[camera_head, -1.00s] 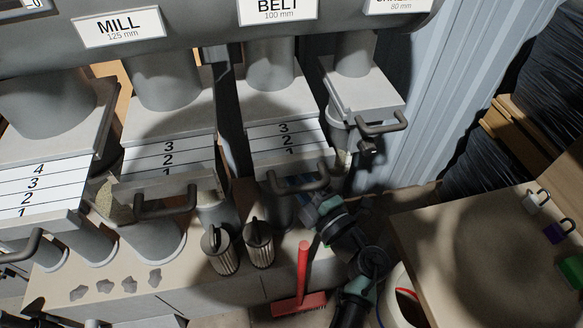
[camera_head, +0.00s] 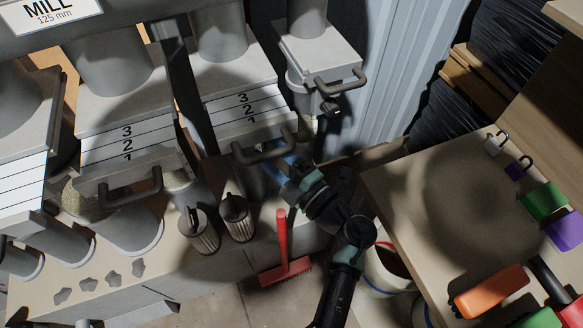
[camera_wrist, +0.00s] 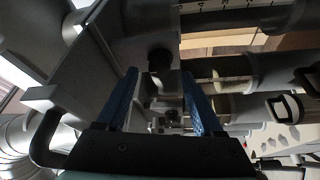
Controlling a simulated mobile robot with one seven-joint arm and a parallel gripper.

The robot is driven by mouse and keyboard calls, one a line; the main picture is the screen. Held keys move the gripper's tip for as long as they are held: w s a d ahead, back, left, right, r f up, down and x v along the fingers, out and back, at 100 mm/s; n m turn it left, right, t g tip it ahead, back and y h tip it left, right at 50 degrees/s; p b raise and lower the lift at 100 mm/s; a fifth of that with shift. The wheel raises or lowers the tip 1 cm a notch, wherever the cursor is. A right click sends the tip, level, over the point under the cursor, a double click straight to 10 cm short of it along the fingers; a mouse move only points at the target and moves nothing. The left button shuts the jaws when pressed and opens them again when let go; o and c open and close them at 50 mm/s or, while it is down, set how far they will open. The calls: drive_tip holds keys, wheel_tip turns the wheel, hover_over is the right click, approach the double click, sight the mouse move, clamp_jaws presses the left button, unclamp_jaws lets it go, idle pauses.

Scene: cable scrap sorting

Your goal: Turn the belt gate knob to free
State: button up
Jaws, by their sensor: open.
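The belt gate (camera_head: 240,75) is a pale slide plate marked 3, 2, 1 with a grey handle (camera_head: 265,152) at its front. Its chute label is out of view now. My gripper (camera_head: 280,165) is under and just right of that handle; its blue fingers show partly. In the wrist view the open fingers (camera_wrist: 159,78) stand either side of a dark round knob (camera_wrist: 158,60), which lies at or just beyond the fingertips. I cannot tell whether the fingers touch it. The knob is hidden in the head view, and its setting cannot be read.
The mill gate (camera_head: 120,115) is to the left and a smaller gate (camera_head: 318,55) to the right.

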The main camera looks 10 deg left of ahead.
drive_tip(key=r+v, duration=0.1)
drive_tip(key=v, duration=0.9)
drive_tip(key=shift+f, duration=0.5)
drive_tip(key=shift+s, duration=0.1)
